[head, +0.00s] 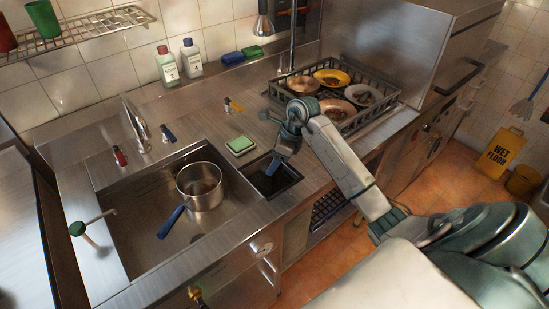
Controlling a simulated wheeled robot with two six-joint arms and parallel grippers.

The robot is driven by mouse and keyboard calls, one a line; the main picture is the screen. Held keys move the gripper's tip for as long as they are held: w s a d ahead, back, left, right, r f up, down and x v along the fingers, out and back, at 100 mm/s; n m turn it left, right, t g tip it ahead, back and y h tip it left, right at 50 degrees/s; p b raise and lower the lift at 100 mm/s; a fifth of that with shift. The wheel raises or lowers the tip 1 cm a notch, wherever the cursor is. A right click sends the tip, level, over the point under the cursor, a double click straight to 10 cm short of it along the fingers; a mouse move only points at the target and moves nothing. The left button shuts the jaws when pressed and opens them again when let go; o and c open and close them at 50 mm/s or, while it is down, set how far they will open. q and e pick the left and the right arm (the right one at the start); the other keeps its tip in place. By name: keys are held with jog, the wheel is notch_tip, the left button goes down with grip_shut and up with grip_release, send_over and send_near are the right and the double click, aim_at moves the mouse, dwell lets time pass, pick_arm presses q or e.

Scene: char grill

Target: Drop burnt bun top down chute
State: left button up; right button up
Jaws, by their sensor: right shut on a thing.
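The chute (284,182) is a dark square opening in the steel counter, just right of the sink. My right gripper (271,168) points down over the chute, its blue fingertips at the opening. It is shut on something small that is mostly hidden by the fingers. I cannot make out the burnt bun top clearly. My left gripper is not in view.
A steel pot (201,190) with a blue handle sits in the sink (150,235) at the left. A green sponge (240,145) lies beside the chute. A black rack (386,101) of dirty plates stands behind my right forearm. A faucet (136,128) rises behind the sink.

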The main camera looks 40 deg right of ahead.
jog(key=o, duration=1)
jog(key=shift+o, duration=0.2)
jog(key=shift+r, duration=0.1)
jog(key=b+v, duration=0.3)
jog(key=v, duration=0.7)
jog(key=shift+r+b, duration=0.3)
jog(key=shift+b, duration=0.1)
jog(key=shift+s, duration=0.15)
